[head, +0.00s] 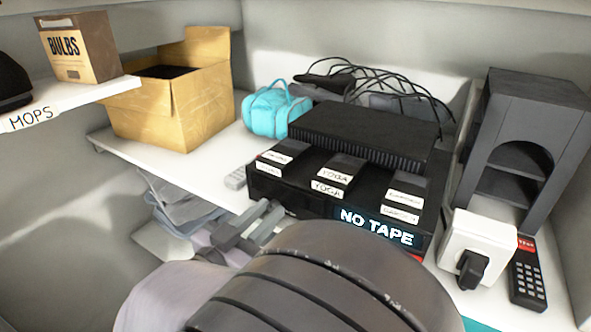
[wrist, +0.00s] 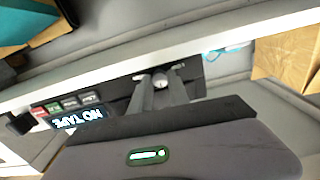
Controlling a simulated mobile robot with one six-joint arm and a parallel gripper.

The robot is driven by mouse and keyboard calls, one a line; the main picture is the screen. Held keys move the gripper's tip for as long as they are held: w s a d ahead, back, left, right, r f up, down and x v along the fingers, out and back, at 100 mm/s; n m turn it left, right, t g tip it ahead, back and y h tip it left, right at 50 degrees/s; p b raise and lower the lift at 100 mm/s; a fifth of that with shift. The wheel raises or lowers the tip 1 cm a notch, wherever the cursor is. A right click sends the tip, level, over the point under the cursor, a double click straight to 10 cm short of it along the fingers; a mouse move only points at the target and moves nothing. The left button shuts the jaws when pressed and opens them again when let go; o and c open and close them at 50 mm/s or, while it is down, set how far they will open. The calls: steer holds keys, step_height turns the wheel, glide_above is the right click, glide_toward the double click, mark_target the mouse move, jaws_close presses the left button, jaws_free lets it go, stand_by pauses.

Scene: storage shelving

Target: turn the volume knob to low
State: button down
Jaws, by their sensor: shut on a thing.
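A black tape player (head: 315,208) stands on the white shelf, its display reading "NO TAPE" (head: 377,226). In the wrist view its front (wrist: 120,88) carries the display and a row of small coloured buttons (wrist: 66,103). My gripper (head: 268,212) reaches the left end of the player's front. In the wrist view my gripper (wrist: 160,76) has its two fingertips on either side of a small round pale knob (wrist: 158,79), shut on it. The knob is hidden in the head view, and its pointer is too small to read.
Labelled tapes (head: 336,176) lie on top of the player. A turquoise bag (head: 272,108) and an open cardboard box (head: 165,115) stand to the left. A white socket with a black plug (head: 475,250) and a remote (head: 527,272) lie to the right.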

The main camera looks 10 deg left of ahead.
steer(key=n, duration=0.3)
steer(key=c, duration=1.2)
jaws_free()
steer(key=shift+c, duration=0.2)
steer(key=p+v, duration=0.4)
steer(key=v, duration=1.3)
steer(key=shift+s+p, duration=0.2)
steer(key=shift+p, duration=0.15)
steer(key=shift+r, duration=0.1)
